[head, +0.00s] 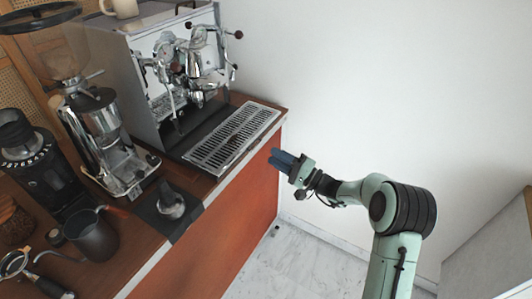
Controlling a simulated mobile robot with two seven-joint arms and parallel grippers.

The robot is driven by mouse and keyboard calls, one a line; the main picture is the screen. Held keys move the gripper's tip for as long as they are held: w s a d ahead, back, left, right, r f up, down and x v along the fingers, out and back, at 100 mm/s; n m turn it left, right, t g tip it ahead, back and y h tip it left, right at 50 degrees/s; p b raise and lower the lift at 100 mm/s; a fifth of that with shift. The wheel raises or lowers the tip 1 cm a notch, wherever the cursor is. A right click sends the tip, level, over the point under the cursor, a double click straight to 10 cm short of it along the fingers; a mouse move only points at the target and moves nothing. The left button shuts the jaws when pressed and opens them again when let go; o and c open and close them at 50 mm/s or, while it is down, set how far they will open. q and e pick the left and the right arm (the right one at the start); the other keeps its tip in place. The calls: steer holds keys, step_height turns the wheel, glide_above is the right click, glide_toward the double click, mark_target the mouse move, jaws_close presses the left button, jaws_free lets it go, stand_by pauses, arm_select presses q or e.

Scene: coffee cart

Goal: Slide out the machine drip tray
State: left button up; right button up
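The machine drip tray (232,138) is a long metal tray with a slotted grille. It lies low in front of the chrome espresso machine (155,90), close to the counter's front edge. A dark strip lies between the grille and the machine body. My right gripper (274,158), with dark blue fingers, is in front of the counter, to the right of the tray and pointing at the counter. It looks apart from the tray. The fingers look close together, but I cannot tell whether they are open or shut. My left gripper is not in view.
A coffee grinder (108,150) stands left of the machine, with a black grinder (38,165) further left. A tamper (171,203) on a dark mat, a dark pitcher (92,236) and a portafilter (15,263) are on the near counter. Open floor lies before the cart; a white wall is behind.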

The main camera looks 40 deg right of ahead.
steer(key=v, duration=0.8)
steer(key=shift+b, duration=0.3)
steer(key=shift+w, duration=0.1)
